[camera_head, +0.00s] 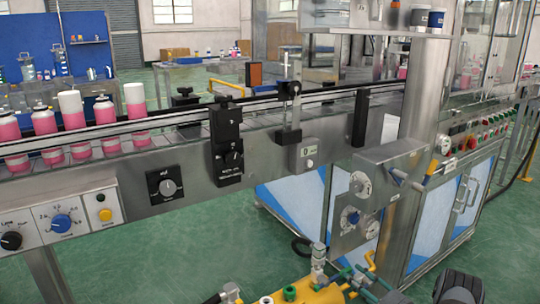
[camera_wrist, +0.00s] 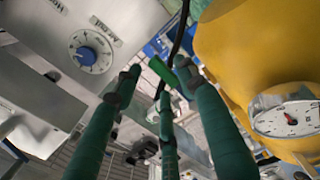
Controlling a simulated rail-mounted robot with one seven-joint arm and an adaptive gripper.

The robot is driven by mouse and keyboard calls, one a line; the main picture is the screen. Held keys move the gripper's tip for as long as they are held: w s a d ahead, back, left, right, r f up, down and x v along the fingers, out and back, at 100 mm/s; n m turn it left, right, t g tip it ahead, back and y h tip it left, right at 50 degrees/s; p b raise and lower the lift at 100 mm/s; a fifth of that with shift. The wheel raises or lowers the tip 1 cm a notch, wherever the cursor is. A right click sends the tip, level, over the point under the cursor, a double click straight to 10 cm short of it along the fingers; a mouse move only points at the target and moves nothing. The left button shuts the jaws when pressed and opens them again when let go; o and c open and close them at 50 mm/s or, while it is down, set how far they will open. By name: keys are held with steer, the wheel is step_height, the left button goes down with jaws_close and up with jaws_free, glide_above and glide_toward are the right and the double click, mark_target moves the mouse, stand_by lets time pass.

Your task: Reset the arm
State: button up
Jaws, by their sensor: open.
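My gripper (camera_wrist: 160,77) shows in the wrist view as several dark green fingers with black joints. The fingertips are apart and nothing is seen between them. A yellow rounded body (camera_wrist: 240,45) with a white round gauge (camera_wrist: 286,116) stands close to the right finger; I cannot tell whether they touch. A grey panel with a blue dial (camera_wrist: 86,55) lies to the left. In the head view, green parts at the bottom, near a yellow body (camera_head: 318,293) with fittings, may be my gripper, but I cannot make it out clearly.
A conveyor (camera_head: 180,132) carries several pink bottles (camera_head: 43,120) at the left. A steel machine cabinet (camera_head: 415,215) with valves and knobs stands at the right. A control panel with dials (camera_head: 60,220) is at the lower left. Green floor (camera_head: 200,265) is open below the conveyor.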

steer(key=shift+x, duration=0.95)
steer(key=shift+d+r, duration=0.1)
steer(key=shift+d, duration=0.05)
steer(key=shift+s, duration=0.15)
